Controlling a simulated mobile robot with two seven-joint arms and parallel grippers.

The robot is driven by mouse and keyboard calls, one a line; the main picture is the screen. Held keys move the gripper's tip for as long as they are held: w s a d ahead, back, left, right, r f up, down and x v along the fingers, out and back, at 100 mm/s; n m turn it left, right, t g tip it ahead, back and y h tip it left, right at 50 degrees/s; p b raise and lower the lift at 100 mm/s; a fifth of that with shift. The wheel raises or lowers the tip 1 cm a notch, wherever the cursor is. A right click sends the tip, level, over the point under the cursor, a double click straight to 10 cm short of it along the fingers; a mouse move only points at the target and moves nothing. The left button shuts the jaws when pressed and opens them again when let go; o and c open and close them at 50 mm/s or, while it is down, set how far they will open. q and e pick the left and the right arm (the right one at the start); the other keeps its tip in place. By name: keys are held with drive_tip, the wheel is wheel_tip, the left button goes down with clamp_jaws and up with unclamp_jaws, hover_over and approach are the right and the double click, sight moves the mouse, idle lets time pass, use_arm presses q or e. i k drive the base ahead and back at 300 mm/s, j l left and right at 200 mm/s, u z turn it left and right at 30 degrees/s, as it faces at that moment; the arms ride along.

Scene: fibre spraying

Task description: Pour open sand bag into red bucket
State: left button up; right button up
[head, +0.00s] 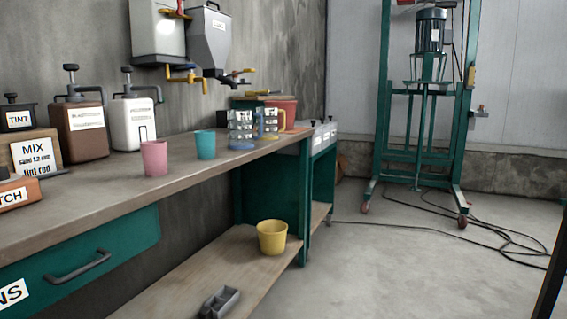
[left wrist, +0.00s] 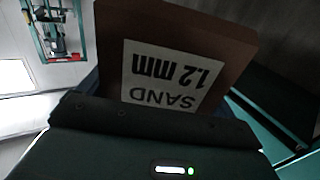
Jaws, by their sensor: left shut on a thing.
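In the left wrist view a brown sand bag (left wrist: 185,28) fills the upper middle, with a white label reading SAND 1.2 mm upside down. My left gripper (left wrist: 150,112) is shut on it; its dark body covers the lower part of that view and hides the bag's near end. The bag's opening cannot be made out. In the head view a red bucket (head: 281,112) stands at the far end of the workbench, partly hidden behind clear measuring jugs. Neither gripper shows in the head view, and the bag does not show there either.
The workbench (head: 100,205) carries a pink cup (head: 154,158), a teal cup (head: 205,145), jugs (head: 242,130) and pump containers (head: 80,128). A yellow bucket (head: 272,237) stands on the lower shelf. A green mixer stand (head: 381,100) is at the back right, with cables on otherwise open floor.

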sight(289, 106)
drive_tip(key=i+l, duration=0.35)
drive_tip(key=i, duration=0.2)
drive_tip(key=i+l, duration=0.3)
drive_tip(key=i, duration=0.2)
